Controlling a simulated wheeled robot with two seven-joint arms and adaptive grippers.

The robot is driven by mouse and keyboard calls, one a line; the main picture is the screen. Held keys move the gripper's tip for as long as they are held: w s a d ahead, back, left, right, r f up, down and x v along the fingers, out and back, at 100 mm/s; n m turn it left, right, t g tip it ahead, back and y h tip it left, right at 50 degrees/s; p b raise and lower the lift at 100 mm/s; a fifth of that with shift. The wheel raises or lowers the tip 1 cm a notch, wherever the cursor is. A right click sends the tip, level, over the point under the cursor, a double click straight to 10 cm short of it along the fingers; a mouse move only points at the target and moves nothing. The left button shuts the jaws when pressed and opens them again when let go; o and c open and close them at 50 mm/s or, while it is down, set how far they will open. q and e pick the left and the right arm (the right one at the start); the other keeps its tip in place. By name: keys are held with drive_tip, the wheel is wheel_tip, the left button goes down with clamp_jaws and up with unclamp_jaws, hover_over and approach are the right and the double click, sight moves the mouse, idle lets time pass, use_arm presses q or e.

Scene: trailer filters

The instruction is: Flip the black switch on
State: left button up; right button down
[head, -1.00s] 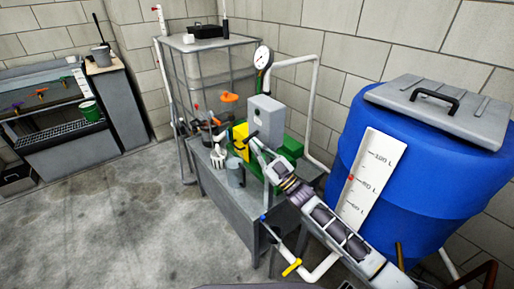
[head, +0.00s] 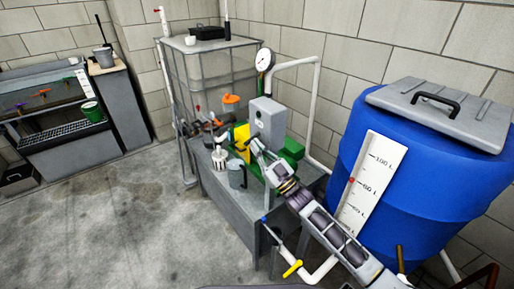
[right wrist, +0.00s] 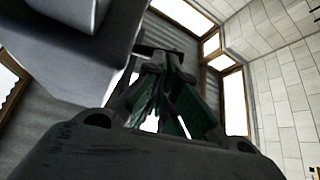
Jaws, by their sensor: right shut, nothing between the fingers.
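A grey control box (head: 267,122) stands above the yellow and green pump on the metal bench in the head view. My right gripper (head: 257,147) is at the lower front of this box, with its fingers closed and empty. A small dark part, perhaps the black switch (head: 247,143), shows beside the fingertips. Its position, on or off, is too small to tell. In the right wrist view my closed fingers (right wrist: 165,65) reach up beside a pale grey housing (right wrist: 65,60). A dark bar shows at the fingertips; I cannot tell whether they touch it. My left gripper is not in view.
The blue tank (head: 410,165) stands close to the right of my right arm. A pressure gauge (head: 264,60) and white pipe rise behind the box.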

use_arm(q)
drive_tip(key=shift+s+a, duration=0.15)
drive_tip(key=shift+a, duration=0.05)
use_arm(e)
drive_tip(key=shift+r+m+t+h, duration=0.15)
drive_tip(key=shift+m+t+h, duration=0.15)
drive_tip(key=shift+m, duration=0.3)
